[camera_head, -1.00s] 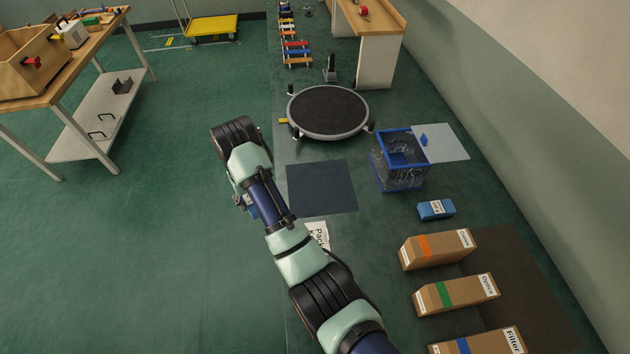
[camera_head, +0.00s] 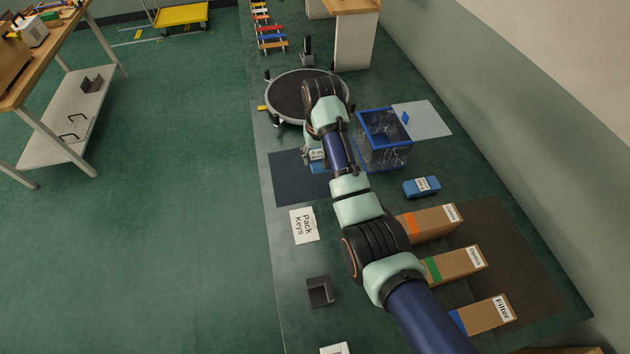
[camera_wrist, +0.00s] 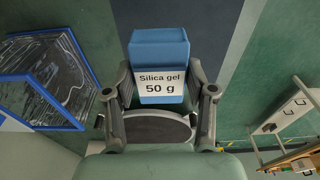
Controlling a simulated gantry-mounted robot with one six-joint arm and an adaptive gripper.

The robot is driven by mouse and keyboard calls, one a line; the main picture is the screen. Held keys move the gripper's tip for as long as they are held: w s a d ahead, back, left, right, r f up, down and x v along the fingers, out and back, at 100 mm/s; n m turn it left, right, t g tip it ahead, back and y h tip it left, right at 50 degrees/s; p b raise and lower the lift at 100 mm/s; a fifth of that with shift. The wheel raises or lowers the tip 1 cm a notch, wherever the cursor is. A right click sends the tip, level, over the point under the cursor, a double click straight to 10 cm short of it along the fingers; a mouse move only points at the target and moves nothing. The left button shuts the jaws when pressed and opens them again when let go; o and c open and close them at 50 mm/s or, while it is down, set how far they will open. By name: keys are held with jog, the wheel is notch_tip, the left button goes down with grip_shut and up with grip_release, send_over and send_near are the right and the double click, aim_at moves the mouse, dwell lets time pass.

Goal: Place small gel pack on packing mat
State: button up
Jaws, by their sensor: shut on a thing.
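The small gel pack (camera_wrist: 158,50) is a blue block labelled "Silica gel 50 g". My gripper (camera_wrist: 161,98) is shut on it, with a finger on each side, in the wrist view. In the head view the pack (camera_head: 317,167) shows partly below my wrist, over the right part of the dark blue packing mat (camera_head: 290,188). My arm hides part of the mat's right side. I cannot tell how high the pack is above the mat.
A blue-framed clear crate (camera_head: 384,158) stands right of the mat, and a round turntable (camera_head: 285,96) behind it. Another blue pack (camera_head: 422,186) and several cartons lie to the right. A "Pack Keys" sheet (camera_head: 304,225) and dark tray (camera_head: 320,291) are in front.

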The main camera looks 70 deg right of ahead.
aim_at(317, 185)
notch_tip(317, 185, down, 12)
jog(key=b, duration=0.3)
jog(key=shift+f+b, duration=0.1)
jog(key=shift+b, duration=0.25)
jog(key=o, duration=1.1)
jog(key=shift+o, duration=0.2)
jog(key=r+p, duration=0.1)
jog(key=r, duration=0.3)
jog(key=r+p, duration=0.2)
jog(key=r, duration=0.2)
jog(key=a+r+p, duration=0.1)
jog(key=r, duration=0.3)
jog(key=shift+s+a+r+p, duration=0.1)
jog(key=shift+s+p, duration=0.3)
